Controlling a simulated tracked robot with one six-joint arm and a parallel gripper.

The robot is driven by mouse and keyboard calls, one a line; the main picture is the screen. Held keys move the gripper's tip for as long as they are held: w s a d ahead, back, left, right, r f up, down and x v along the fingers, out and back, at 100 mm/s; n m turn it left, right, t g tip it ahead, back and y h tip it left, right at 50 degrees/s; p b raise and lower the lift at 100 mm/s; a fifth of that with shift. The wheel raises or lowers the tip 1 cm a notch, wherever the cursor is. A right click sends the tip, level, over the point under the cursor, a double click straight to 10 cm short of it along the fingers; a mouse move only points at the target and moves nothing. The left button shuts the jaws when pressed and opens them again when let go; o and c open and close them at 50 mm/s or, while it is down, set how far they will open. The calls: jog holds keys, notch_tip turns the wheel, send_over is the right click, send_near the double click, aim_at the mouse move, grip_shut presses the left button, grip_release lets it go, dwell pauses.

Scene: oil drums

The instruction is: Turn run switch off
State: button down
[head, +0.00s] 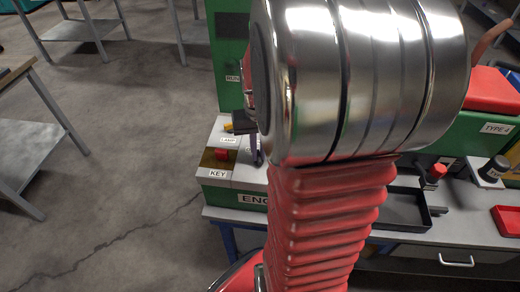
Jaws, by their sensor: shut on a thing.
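The run switch itself does not show; its RUN label (232,78) is on the upright green panel (229,40), whose right part is hidden behind my arm. My gripper (245,123) shows only as a dark piece at the left edge of my arm, just below the RUN label and above the control box. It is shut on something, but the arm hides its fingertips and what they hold. I cannot tell the switch's position.
The control box (215,185) has a KEY label, a red part (221,154) and a LAMP label with a yellow part (229,127). A black tray (403,212), a red tray (507,220) and a red-topped knob (436,172) sit on the bench at right. Floor at left is open between metal tables.

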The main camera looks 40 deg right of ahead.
jog(key=shift+a+n, duration=0.1)
jog(key=shift+n, duration=1)
jog(key=c, duration=1.8)
grip_release()
jog(key=shift+c, duration=0.2)
notch_tip(320, 180, up, 14)
jog(key=shift+f, duration=0.15)
